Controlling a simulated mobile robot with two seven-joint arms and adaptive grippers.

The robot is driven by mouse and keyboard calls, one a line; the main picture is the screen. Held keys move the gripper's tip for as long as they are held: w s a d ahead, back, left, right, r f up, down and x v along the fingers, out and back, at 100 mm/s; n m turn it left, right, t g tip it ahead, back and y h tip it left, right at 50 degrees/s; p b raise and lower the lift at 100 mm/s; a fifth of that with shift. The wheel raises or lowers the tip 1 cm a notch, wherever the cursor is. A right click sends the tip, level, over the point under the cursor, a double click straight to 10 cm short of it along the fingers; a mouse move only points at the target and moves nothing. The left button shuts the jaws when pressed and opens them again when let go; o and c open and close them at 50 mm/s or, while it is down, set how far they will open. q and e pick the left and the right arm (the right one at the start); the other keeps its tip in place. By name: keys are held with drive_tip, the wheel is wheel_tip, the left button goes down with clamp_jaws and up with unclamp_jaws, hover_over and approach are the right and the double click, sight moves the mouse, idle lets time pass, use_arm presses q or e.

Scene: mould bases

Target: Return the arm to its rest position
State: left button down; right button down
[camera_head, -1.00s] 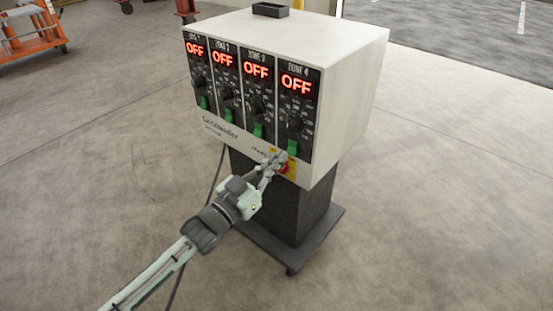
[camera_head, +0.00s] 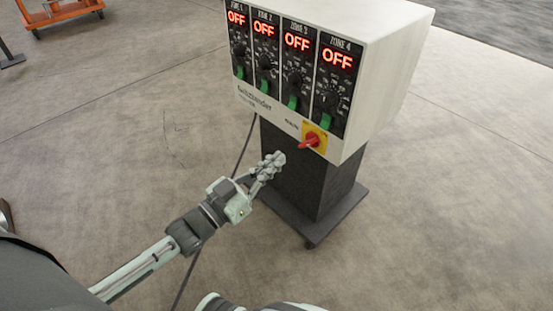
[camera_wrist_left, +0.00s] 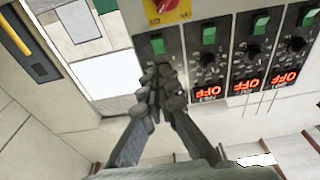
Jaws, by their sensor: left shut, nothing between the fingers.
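My left gripper (camera_head: 272,163) is shut and empty. In the head view it is below and left of the red rotary switch (camera_head: 312,140), apart from it, in front of the dark pedestal. The switch sits on a yellow plate at the lower right of the white control box (camera_head: 385,60). Four zone displays on the box read OFF in red. In the left wrist view the shut fingers (camera_wrist_left: 160,88) show in front of the upside-down panel, with the yellow plate and a bit of the red switch (camera_wrist_left: 158,5) at the top edge. My right gripper is not in view.
The dark pedestal (camera_head: 290,170) stands on a flat base plate (camera_head: 335,222). A cable (camera_head: 243,148) runs down to the floor left of it. An orange cart (camera_head: 60,12) is at the far upper left.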

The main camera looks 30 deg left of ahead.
use_arm(q)
drive_tip(key=s+a+f+n+g+y, duration=0.25)
drive_tip(key=f+g+y, duration=0.35)
drive_tip(key=f, duration=0.8)
drive_tip(key=s+a+f+g+y, duration=0.2)
drive_tip(key=s+f+g, duration=0.7)
drive_tip(key=s, duration=0.5)
drive_tip(key=shift+s+a+p, duration=0.15)
drive_tip(key=shift+a+p, duration=0.3)
drive_tip(key=shift+a, duration=0.1)
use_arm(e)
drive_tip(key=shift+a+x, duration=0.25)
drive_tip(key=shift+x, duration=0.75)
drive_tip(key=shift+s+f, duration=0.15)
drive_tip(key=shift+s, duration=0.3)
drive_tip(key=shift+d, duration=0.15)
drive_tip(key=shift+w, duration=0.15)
